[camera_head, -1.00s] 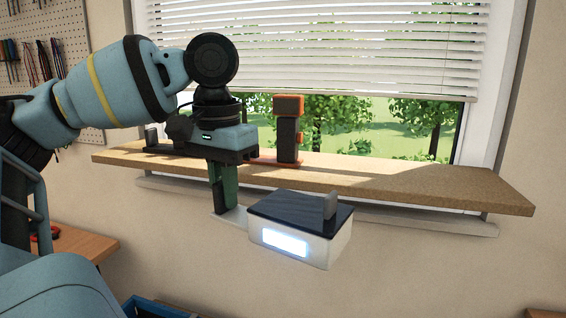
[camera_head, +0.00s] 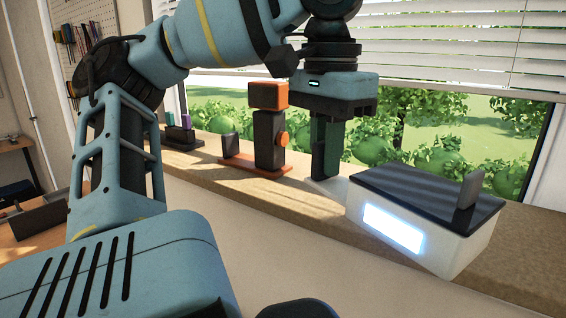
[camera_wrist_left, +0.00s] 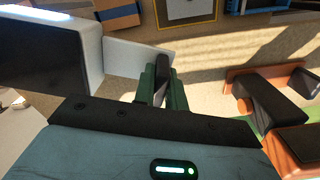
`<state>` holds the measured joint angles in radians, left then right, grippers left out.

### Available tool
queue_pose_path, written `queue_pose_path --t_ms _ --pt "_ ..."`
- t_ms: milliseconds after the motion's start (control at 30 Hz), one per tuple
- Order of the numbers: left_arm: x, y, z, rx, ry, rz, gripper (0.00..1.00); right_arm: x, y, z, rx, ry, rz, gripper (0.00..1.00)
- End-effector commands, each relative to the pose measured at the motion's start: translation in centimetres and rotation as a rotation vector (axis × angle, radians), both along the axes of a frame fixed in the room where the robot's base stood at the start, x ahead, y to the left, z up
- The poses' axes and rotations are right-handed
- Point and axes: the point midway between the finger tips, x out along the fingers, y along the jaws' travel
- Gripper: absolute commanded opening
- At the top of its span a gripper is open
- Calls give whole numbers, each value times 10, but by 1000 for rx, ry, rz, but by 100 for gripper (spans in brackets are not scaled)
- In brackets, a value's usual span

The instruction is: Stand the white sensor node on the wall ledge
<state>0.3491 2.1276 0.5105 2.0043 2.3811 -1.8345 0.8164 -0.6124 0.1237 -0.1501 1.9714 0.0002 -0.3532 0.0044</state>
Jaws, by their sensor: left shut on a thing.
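The white sensor node (camera_head: 448,245) is a white box with a dark top, a glowing panel on its front and a short grey stub on top. It also shows at the left of the left wrist view (camera_wrist_left: 82,25). My left gripper (camera_head: 325,172) points down, shut on the pale plate at the node's left side; its green fingers (camera_wrist_left: 163,88) show in the left wrist view. My right gripper is not in view.
An orange and black device (camera_head: 268,135) stands on the ledge just left of my left gripper. A dark holder with small coloured pieces (camera_head: 180,135) is farther left. The window and blinds (camera_head: 450,50) are behind. A workbench (camera_head: 35,225) is at lower left.

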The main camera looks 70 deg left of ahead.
Motion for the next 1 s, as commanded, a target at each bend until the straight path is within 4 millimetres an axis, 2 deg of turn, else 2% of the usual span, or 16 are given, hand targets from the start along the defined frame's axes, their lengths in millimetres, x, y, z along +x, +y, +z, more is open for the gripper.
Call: queue_pose_path --t_ms 300,433,1000 --pt "0 0 0 -1 -1 0 0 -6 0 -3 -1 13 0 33" --pt "11 -1 -2 0 4 2 0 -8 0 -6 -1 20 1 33" --pt "132 -18 -14 1 3 3 0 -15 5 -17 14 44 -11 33"
